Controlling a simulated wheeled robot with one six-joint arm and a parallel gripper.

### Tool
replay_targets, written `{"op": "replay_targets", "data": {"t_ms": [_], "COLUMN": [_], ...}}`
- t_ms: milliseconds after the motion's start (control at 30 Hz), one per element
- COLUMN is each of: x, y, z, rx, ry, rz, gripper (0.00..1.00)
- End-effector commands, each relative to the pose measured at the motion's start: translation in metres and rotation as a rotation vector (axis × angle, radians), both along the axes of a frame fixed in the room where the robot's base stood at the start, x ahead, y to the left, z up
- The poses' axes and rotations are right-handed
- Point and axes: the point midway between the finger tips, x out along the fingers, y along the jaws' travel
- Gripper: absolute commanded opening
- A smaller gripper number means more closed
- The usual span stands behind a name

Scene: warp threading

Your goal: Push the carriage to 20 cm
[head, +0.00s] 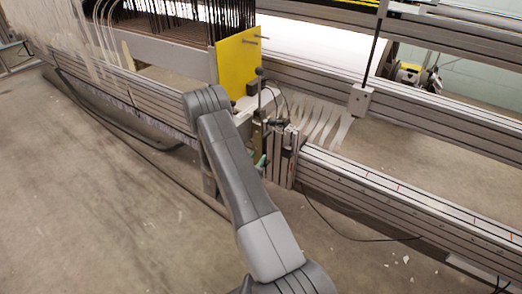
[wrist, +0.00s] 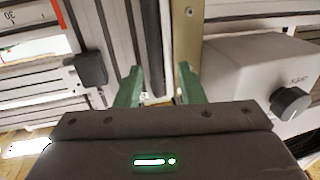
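The carriage (head: 282,148) is a cluster of metal blocks and posts on the grey aluminium rail (head: 400,195), right of the yellow plate. My gripper (wrist: 158,74) shows in the wrist view with two green fingers spread apart. A dark rod (wrist: 153,45) and a brass-coloured upright bar (wrist: 187,40) stand beyond and between the fingers. Whether the fingers touch them I cannot tell. In the head view my arm hides most of the gripper; a bit of green shows beside the carriage. A scale with a red mark and "30" (wrist: 10,15) lies at the upper left of the wrist view.
A grey box with a black knob (wrist: 290,102) is close on the right of the fingers. A yellow plate (head: 238,60) and white threads (head: 322,120) are behind the carriage. A black cable (head: 350,233) hangs below the rail. The rail to the right looks clear.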

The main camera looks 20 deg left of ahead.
Motion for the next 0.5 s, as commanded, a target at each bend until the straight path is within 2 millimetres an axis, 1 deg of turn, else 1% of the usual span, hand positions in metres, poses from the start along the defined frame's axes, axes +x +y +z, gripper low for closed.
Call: {"op": "replay_targets", "data": {"t_ms": [33,200,333,500], "x": [-0.013,-0.047,-0.064,-0.074], "y": [0.003,0.008,0.010,0.010], "z": [0.001,0.001,0.001,0.000], "rx": [-0.003,-0.002,-0.001,-0.001], "ry": [0.004,0.001,0.001,0.001], "rz": [0.005,0.003,0.001,-0.001], "gripper": [0.35,0.35,0.35,0.35]}}
